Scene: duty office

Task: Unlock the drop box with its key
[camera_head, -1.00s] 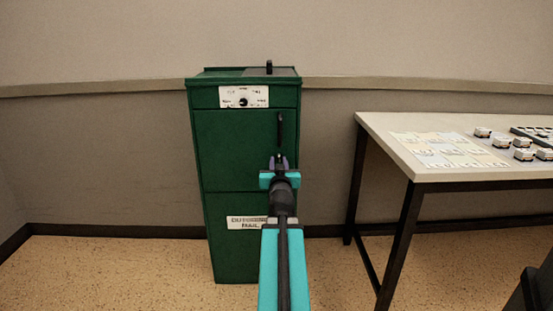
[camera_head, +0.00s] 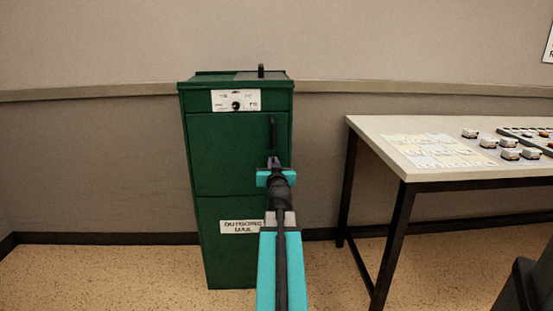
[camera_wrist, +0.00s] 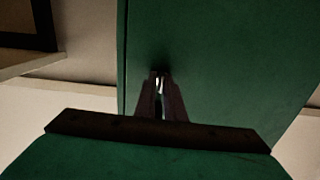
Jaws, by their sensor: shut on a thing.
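My gripper (camera_head: 274,161) is at the box's right front, just below the handle. In the wrist view my gripper (camera_wrist: 160,82) is shut on a small shiny piece, apparently the key (camera_wrist: 159,84), close to the green box face (camera_wrist: 220,60). The lock is hidden behind the fingers. I cannot tell whether the key is in it.
A table (camera_head: 440,172) stands to the right, with papers (camera_head: 435,150) and several small blocks (camera_head: 510,143) on it. A dark object (camera_head: 520,290) is at the lower right edge. The floor left of the box is clear.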

